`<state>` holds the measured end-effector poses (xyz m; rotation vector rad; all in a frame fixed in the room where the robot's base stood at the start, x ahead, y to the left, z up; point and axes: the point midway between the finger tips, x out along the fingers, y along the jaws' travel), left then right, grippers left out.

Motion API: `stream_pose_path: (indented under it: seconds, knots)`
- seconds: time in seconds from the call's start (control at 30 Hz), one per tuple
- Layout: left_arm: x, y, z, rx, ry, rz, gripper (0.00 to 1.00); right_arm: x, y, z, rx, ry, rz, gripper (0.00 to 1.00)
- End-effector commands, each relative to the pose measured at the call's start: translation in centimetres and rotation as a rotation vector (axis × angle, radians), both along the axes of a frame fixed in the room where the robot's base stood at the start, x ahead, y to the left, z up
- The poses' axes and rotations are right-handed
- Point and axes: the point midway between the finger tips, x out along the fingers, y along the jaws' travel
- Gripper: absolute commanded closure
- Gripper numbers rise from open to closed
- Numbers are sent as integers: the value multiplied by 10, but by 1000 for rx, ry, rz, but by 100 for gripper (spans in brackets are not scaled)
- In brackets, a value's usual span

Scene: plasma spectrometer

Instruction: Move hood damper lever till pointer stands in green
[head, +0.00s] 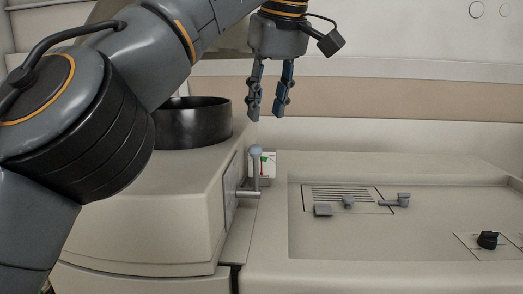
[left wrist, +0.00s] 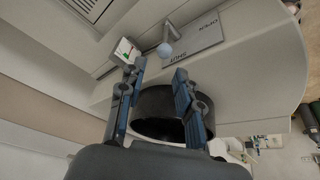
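The hood damper lever has a pale blue-grey ball knob (head: 256,152) on an upright grey stem, at the side of the hood body. The knob also shows in the left wrist view (left wrist: 164,49), near a plate (left wrist: 195,42) lettered OPEN and SHUT. A small white gauge (head: 268,167) with a green patch stands just behind the lever; its pointer is too small to read. The gauge shows in the left wrist view (left wrist: 125,50) too. My left gripper (head: 266,117) points down above the knob, fingers apart and empty, not touching it. My right gripper is out of view.
A black round collar (head: 195,128) stands on the hood body to the left of the lever. To the right, a recessed panel holds a vent grille (head: 340,193), small grey levers (head: 396,201) and a black knob (head: 487,240). The space above the panel is free.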

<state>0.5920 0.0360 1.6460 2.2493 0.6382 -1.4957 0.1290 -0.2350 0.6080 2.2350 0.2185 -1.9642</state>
Motion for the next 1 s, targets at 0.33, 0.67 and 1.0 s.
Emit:
stream_pose_path:
  seconds: [0.33, 0.67, 1.0]
  knots:
    - [7, 4, -19, 1, 8, -3, 66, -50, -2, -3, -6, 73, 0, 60]
    - [28, 15, -81, 0, 5, 0, 66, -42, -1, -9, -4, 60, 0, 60]
    - [44, 23, -122, 0, 1, 0, 66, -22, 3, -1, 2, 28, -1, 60]
